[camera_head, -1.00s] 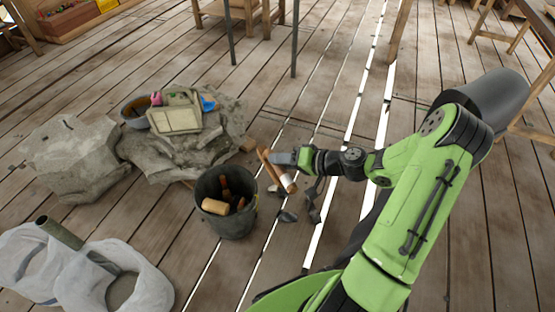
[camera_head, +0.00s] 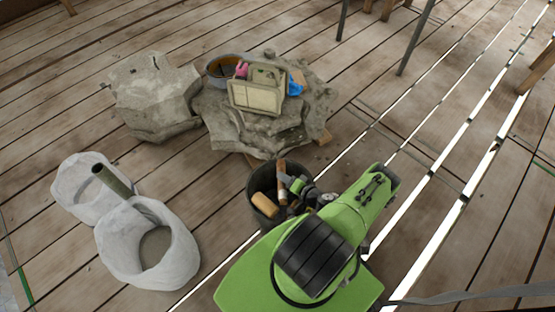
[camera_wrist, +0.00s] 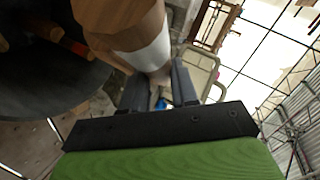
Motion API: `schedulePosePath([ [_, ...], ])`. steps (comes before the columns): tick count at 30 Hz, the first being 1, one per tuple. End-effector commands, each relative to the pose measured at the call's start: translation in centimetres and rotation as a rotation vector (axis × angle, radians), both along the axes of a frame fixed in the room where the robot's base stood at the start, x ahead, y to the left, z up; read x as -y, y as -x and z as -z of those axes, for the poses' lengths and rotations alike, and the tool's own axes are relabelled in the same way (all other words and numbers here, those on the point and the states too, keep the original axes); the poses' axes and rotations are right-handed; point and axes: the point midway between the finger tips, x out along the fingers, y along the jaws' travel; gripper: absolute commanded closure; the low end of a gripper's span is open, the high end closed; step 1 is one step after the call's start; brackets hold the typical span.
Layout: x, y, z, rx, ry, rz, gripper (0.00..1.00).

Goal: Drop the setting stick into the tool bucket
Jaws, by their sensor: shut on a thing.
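The setting stick (camera_head: 281,174) is a brown wooden stick with a white band, held upright-tilted over the tool bucket in the head view. In the wrist view the stick (camera_wrist: 130,22) is large and close, its white part reaching the fingers. My gripper (camera_head: 286,187) is shut on it; the fingers also show in the wrist view (camera_wrist: 158,85). The dark tool bucket (camera_head: 253,206) stands on the plank floor with a tan-headed tool and other handles inside. Its wall (camera_wrist: 50,90) shows at the left of the wrist view. My arm hides the bucket's right side.
A broken stone block (camera_head: 156,95) and a stone slab (camera_head: 225,128) lie behind the bucket. White sacks (camera_head: 150,262) with a green tube (camera_head: 112,180) lie at left.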

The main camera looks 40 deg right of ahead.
Motion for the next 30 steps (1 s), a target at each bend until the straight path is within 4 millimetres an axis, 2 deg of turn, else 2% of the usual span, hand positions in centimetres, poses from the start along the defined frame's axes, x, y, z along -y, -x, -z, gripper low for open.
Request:
schedulePosePath([
  [5,-0.1,0.2,1.3,0.002,0.0,0.007,1.0],
  [15,-0.1,0.2,6.1,0.003,-0.001,0.006,1.0],
  [24,-0.1,0.2,6.3,0.003,-0.001,0.006,1.0],
  [25,-0.1,0.2,6.3,0.003,-0.001,0.006,0.69],
  [30,-0.1,0.2,6.2,0.002,-0.001,0.005,0.42],
])
